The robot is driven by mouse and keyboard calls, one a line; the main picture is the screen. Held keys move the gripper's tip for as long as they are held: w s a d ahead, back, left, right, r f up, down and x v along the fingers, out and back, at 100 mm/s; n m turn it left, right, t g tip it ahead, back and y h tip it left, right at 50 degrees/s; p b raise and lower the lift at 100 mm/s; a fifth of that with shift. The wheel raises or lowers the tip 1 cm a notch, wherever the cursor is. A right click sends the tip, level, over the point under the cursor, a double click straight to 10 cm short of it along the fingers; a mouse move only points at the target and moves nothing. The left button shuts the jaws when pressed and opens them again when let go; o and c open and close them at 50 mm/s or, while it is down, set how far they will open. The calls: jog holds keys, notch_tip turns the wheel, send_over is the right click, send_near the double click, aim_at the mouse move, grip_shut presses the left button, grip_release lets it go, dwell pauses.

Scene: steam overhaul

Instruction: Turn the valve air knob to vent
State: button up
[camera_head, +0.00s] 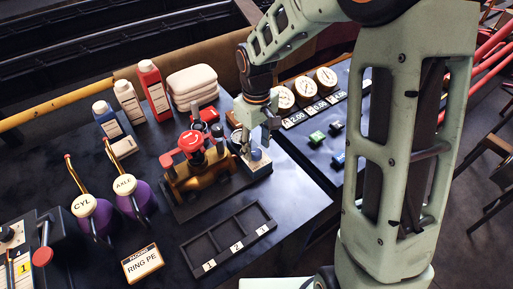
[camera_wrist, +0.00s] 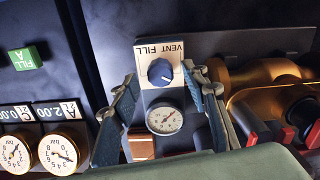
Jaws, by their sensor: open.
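The valve air knob (camera_wrist: 160,72) is a round blue knob with a white mark toward its lower right. It sits on a pale plate (camera_wrist: 146,52) lettered VENT and FILL, upside down in the wrist view. In the head view the blue knob (camera_head: 256,155) is at the right of the brass valve rig. My gripper (camera_wrist: 163,84) is open, its fingers left and right of the knob with a gap on each side. In the head view my gripper (camera_head: 260,142) is just above the knob; whether the fingertips reach down to its level is unclear.
A round gauge (camera_wrist: 165,120) sits beside the knob plate. The brass valve body (camera_head: 200,175) with red handwheel (camera_head: 191,141) stands to the left. An empty three-slot tray (camera_head: 228,243) lies in front. A gauge panel (camera_head: 325,95) with small coloured blocks is at the right.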

aim_at(259, 150)
notch_tip(259, 150, up, 11)
jog(key=shift+f, duration=0.2)
dwell(0.5)
jog(key=w+d+r+m+t+h+b, duration=0.1)
jog(key=w+d+r+m+t+b, duration=0.15)
jog(key=d, duration=0.55)
jog(key=w+d+r+m+t+h+b, duration=0.1)
jog(key=w+d+r+m+t, duration=0.25)
jog(key=d, duration=0.45)
jog(key=s+a+r+m+y+p, duration=0.1)
jog(key=s+r+p, duration=0.2)
jog(key=s, duration=0.8)
jog(key=s+a+r+m+y+p, duration=0.1)
jog(key=s+a+r+p, duration=0.1)
jog(key=s, duration=0.9)
jog(key=shift+r+m+p, duration=0.4)
jog(key=shift+r+p, duration=0.3)
jog(key=shift+p, duration=0.1)
